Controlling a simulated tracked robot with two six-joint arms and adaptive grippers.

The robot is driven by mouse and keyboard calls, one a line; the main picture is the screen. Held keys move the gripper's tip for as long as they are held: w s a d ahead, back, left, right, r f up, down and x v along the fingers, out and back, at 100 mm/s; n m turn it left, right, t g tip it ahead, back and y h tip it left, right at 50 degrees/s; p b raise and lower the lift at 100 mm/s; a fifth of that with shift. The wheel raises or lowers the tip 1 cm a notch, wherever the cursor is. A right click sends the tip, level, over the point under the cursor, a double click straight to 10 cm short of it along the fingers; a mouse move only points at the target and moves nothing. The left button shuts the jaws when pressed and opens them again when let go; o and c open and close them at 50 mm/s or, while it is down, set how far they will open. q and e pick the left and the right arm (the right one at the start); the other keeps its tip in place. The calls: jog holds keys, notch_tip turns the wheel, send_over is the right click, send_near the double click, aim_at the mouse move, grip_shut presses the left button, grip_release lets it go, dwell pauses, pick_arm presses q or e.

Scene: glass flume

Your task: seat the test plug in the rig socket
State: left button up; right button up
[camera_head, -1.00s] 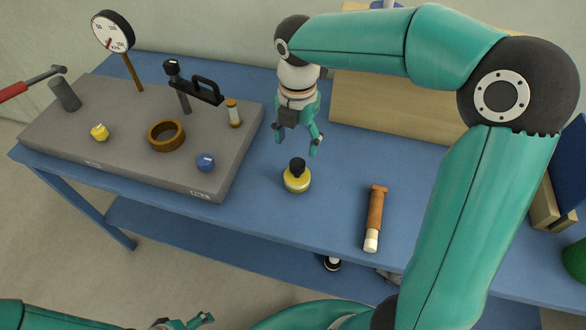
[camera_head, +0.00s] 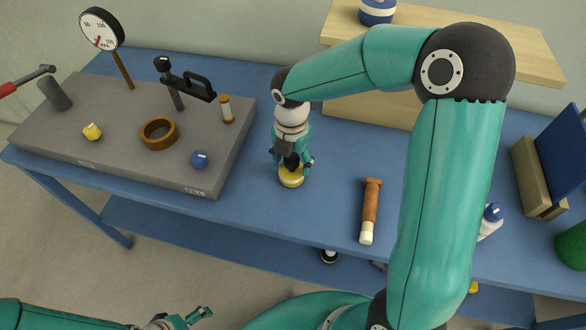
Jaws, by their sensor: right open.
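The test plug, a yellow disc (camera_head: 291,180) with a black knob, stands upright on the blue bench. My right gripper (camera_head: 292,164) is open and lowered over it, with its fingers on either side of the black knob. The fingers partly hide the knob, and I cannot tell whether they touch it. The likely rig socket, a brown ring (camera_head: 146,134), lies on the grey rig plate (camera_head: 120,162) to the left. My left gripper (camera_head: 200,318) is at the bottom edge, away from the bench, and its jaw gap is unclear.
The plate also carries a black toggle clamp (camera_head: 190,86), a dial gauge (camera_head: 102,30), a yellow knob (camera_head: 92,131), a blue knob (camera_head: 200,159) and a small vial (camera_head: 227,108). A brown-handled mallet (camera_head: 369,210) lies to the right. A wooden shelf (camera_head: 455,50) stands behind.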

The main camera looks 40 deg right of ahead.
jog(key=shift+c, duration=0.2)
grip_shut()
jog(key=shift+r, duration=0.1)
